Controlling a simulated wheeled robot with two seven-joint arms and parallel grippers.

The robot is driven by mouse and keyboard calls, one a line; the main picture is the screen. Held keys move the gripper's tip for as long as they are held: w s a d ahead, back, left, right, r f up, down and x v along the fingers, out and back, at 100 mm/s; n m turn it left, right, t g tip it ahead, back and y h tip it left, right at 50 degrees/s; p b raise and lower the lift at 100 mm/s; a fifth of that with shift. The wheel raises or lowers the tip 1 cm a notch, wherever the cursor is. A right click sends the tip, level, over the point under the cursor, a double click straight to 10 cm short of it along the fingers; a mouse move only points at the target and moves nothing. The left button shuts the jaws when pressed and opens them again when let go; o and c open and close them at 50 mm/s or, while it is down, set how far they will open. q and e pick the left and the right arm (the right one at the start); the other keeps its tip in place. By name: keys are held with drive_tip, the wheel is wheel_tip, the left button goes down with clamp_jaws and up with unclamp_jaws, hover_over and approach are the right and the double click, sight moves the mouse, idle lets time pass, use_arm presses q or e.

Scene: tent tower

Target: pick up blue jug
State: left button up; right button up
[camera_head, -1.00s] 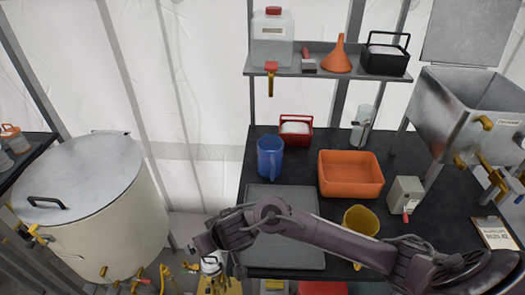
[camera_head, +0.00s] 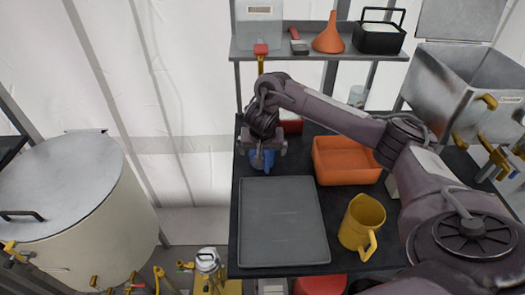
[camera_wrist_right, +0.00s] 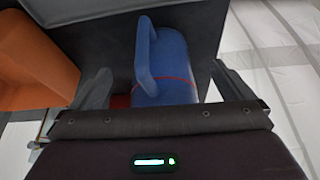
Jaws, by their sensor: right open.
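The blue jug (camera_head: 262,160) stands at the back left of the black table, mostly hidden under my right gripper (camera_head: 265,150) in the head view. In the right wrist view the blue jug (camera_wrist_right: 168,70) lies between the two fingers of my right gripper (camera_wrist_right: 158,88), with its handle pointing up and left. The fingers are open, one on each side, with a visible gap to the jug. My left gripper is not in view.
An orange bin (camera_head: 345,162) sits right of the jug, and a red container (camera_head: 292,127) is partly hidden behind my arm. A grey tray (camera_head: 283,222) and a yellow jug (camera_head: 362,222) are in front. A shelf (camera_head: 300,54) hangs above the table's back.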

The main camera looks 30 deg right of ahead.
drive_tip(key=w+d+f+p, duration=0.1)
drive_tip(key=w+d, duration=0.2)
drive_tip(key=w, duration=0.2)
drive_tip(key=shift+d, duration=0.15)
drive_tip(key=shift+c, duration=0.4)
drive_tip(key=c, duration=1.3)
